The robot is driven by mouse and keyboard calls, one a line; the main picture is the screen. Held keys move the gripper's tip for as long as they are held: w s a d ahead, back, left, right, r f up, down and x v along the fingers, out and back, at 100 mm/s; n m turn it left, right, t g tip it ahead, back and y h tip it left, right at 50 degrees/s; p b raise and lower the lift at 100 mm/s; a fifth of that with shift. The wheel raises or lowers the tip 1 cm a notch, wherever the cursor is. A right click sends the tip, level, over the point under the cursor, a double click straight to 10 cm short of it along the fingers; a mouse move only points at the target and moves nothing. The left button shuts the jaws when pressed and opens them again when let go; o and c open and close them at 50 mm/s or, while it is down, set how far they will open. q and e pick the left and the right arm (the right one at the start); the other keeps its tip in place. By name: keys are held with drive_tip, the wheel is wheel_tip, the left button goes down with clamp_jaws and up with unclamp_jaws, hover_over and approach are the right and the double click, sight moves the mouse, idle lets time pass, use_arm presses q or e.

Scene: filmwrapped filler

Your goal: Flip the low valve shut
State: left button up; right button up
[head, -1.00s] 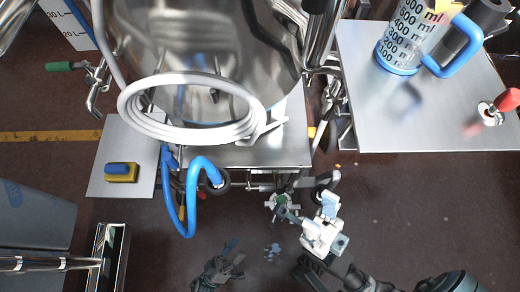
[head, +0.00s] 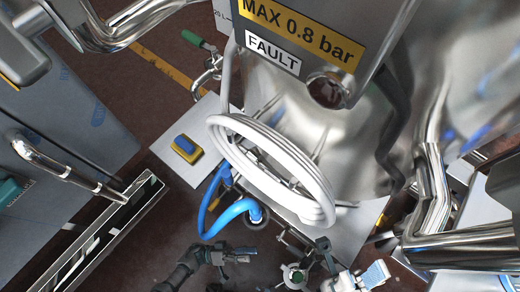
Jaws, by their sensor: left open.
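A small grey round fitting with a green centre (head: 297,276), which looks like the low valve, is at the bottom edge of the head view, below the tank. Its lever position is unclear among the pipes. My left gripper (head: 246,255) is dark and open, with nothing seen between its fingers. It is left of the fitting and apart from it, just below the blue hose. White and light-blue parts of my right gripper (head: 350,278) show at the bottom edge, right of the fitting. Its fingers are partly cut off and hard to make out.
A steel tank (head: 300,105) with a coiled white hose (head: 225,140) fills the middle. A blue hose (head: 232,212) hangs near my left gripper. A green-handled tap (head: 196,40) is at upper left. Steel pipes (head: 435,185) crowd the right. Bare floor shows at lower left.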

sight(292, 253)
use_arm(q)
drive_tip(key=shift+x, duration=7.6)
drive_tip(key=shift+d, duration=0.15)
drive_tip(key=c, duration=0.9)
clamp_jaws()
